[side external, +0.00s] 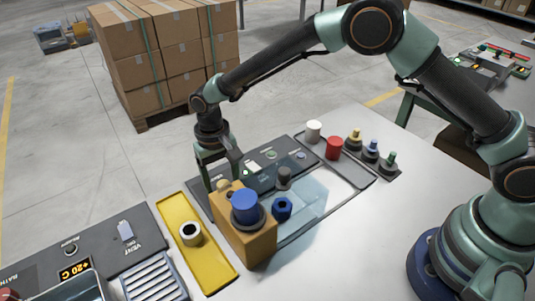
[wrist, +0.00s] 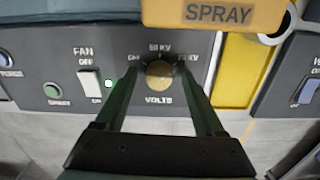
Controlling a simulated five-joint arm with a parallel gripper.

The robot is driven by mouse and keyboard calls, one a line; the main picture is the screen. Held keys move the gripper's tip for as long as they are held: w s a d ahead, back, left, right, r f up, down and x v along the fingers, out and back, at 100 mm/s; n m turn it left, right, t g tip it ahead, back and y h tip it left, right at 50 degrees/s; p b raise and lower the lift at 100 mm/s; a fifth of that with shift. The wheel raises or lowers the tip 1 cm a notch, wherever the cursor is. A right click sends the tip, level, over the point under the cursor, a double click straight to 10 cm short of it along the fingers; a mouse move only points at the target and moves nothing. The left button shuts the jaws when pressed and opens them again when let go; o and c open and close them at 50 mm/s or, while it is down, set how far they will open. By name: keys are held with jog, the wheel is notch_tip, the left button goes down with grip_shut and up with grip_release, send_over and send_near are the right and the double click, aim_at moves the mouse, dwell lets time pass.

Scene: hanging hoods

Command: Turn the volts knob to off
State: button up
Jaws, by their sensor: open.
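The volts knob (wrist: 160,75) is a round brass-yellow knob on a grey panel in the wrist view, above the VOLTS label. Marks for off, 60 or 80 KV and a higher KV value lie around it. I cannot tell which mark it points to. My gripper (wrist: 158,70) is open, with one green finger on each side of the knob. I cannot tell whether the fingers touch it. In the side view my gripper (side external: 222,180) reaches down behind the orange block, and the knob (side external: 224,186) shows partly between the fingers.
An orange SPRAY block (side external: 245,238) with a blue knob (side external: 246,206) stands close in front of my gripper. A white FAN switch (wrist: 89,80) is left of the knob. A yellow tray (side external: 205,262) and VENT panel (side external: 110,243) lie to the left. Clear hood glass (side external: 310,205) is at right.

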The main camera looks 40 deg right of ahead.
grip_shut()
jog(key=n, duration=0.5)
jog(key=shift+a+n, duration=0.2)
jog(key=shift+n, duration=0.1)
jog(key=n, duration=0.6)
jog(key=shift+r+t, duration=0.1)
jog(key=shift+t, duration=0.3)
jog(key=n, duration=0.6)
jog(key=shift+s+n, duration=0.1)
jog(key=shift+n, duration=0.3)
jog(key=n, duration=0.5)
jog(key=shift+d+n, duration=0.1)
jog(key=shift+n, duration=0.2)
